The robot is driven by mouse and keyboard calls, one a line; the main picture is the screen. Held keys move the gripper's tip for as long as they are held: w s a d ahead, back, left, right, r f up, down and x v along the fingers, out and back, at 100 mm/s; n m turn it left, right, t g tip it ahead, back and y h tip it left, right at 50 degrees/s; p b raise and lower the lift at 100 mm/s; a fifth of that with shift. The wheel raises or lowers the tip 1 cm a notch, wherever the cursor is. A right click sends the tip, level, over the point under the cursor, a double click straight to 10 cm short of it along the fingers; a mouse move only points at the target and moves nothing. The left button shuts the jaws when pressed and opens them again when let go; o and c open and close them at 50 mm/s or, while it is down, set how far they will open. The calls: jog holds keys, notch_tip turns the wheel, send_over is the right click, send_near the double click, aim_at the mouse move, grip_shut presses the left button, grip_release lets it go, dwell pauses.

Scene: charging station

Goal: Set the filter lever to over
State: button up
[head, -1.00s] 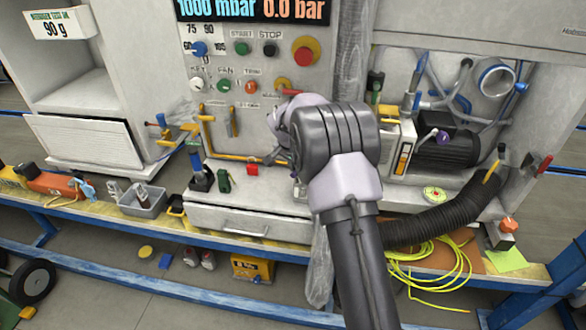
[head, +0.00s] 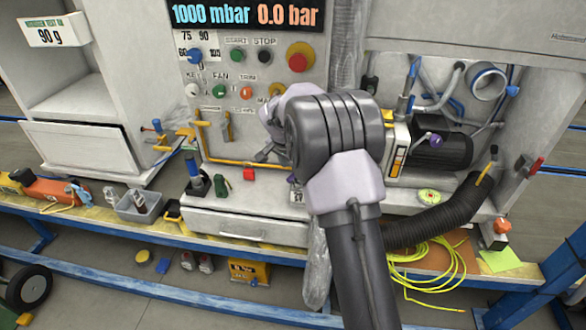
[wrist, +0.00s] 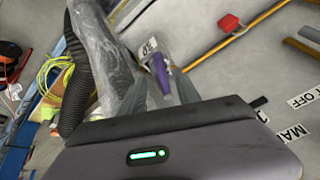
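A small purple lever (wrist: 160,73) shows in the wrist view beside a small white label on the grey panel. No label reading "filter" or "over" is legible, so I cannot tell for sure that this is the filter lever. My gripper (wrist: 160,95) is open and empty, and its grey fingers appear on either side of the purple lever's line. I cannot tell whether they touch it. In the head view my gripper (head: 266,156) is near the lower panel, with my arm hiding the panel to its right.
The yellow pipe (head: 235,161) runs along the lower panel. A blue-handled item (head: 194,178) and a green item (head: 221,186) stand on the ledge at left. A black corrugated hose (head: 440,212) and yellow cable (head: 425,265) lie at right.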

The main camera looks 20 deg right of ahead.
jog(key=p+v, duration=0.3)
jog(key=v, duration=0.9)
jog(key=shift+r, duration=0.2)
jog(key=s+a+r+n+y, duration=0.1)
jog(key=s+a+r+n, duration=0.1)
jog(key=s+a+r, duration=0.5)
jog(key=s+a+n+t+y, duration=0.1)
jog(key=s+a, duration=0.3)
jog(key=s, duration=1)
jog(key=s+a+r+n+t+y, duration=0.1)
jog(key=s+a+n+y, duration=0.2)
jog(key=s, duration=1.1)
jog(key=shift+a+n, duration=0.7)
jog(key=shift+a, duration=0.05)
